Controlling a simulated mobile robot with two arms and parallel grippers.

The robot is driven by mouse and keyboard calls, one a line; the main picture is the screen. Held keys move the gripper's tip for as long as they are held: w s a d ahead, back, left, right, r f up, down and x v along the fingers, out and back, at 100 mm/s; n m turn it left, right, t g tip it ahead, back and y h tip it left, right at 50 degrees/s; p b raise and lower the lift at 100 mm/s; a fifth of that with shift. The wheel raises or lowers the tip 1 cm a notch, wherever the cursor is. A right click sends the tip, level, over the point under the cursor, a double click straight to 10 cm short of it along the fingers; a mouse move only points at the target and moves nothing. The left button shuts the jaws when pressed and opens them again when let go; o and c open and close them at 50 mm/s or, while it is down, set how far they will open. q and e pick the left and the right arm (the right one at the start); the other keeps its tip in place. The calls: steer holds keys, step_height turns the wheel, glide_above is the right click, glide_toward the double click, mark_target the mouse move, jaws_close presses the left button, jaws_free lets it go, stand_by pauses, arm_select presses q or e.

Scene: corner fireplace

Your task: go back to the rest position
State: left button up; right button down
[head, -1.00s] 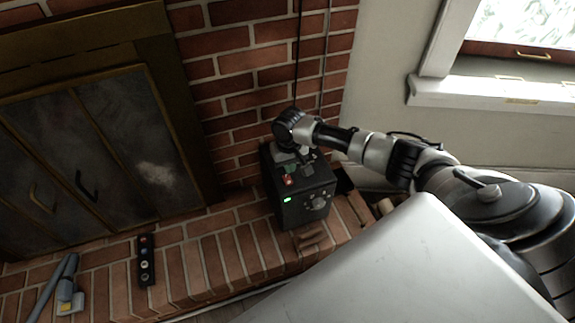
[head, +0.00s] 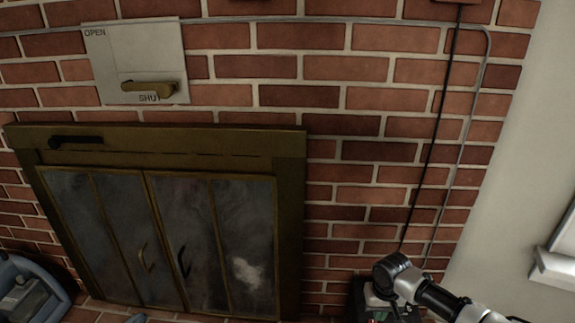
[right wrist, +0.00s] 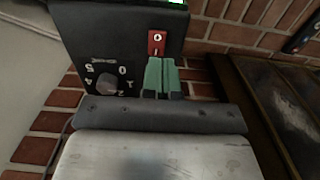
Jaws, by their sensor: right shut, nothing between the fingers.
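My right arm (head: 440,297) comes in at the bottom right of the head view. Its gripper (right wrist: 161,62) shows in the right wrist view as two green fingertips pressed together, with nothing between them. It is over or close to the black control box (right wrist: 115,35), which has a numbered dial (right wrist: 106,84) and a red switch (right wrist: 156,43). I cannot tell whether the fingertips touch the box. In the head view the box (head: 358,290) is mostly hidden behind my arm and cut off by the lower edge. My left gripper is not in view.
A brick wall (head: 370,150) and a fireplace with closed glass doors (head: 160,235) stand ahead. A lever plate (head: 135,60) is on the wall. A pale wall and window frame are at the right.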

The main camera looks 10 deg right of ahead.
steer(key=s+a+f+n+t+y, duration=0.15)
steer(key=s+a+n, duration=0.35)
steer(key=s+a, duration=0.95)
steer(key=s+d+r+t+h, duration=0.1)
steer(key=s+d+r+t, duration=0.15)
steer(key=s+r, duration=0.9)
steer(key=s+d+f+g, duration=0.1)
steer(key=s+f, duration=0.2)
steer(key=f, duration=1.3)
steer(key=s+f+g, duration=0.1)
steer(key=s+f, duration=0.1)
steer(key=f, duration=1.5)
arm_select(q)
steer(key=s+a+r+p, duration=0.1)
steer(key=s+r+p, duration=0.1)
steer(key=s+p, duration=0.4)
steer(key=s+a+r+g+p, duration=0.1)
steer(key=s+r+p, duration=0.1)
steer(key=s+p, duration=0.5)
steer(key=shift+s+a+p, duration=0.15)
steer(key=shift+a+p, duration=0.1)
steer(key=shift+p, duration=0.5)
arm_select(e)
steer(key=s+d+r, duration=0.1)
steer(key=s, duration=0.5)
steer(key=s+d+r+g, duration=0.1)
steer(key=s+r, duration=0.1)
steer(key=s, duration=0.5)
steer(key=shift+s+d+r, duration=0.25)
steer(key=shift+s+r, duration=0.05)
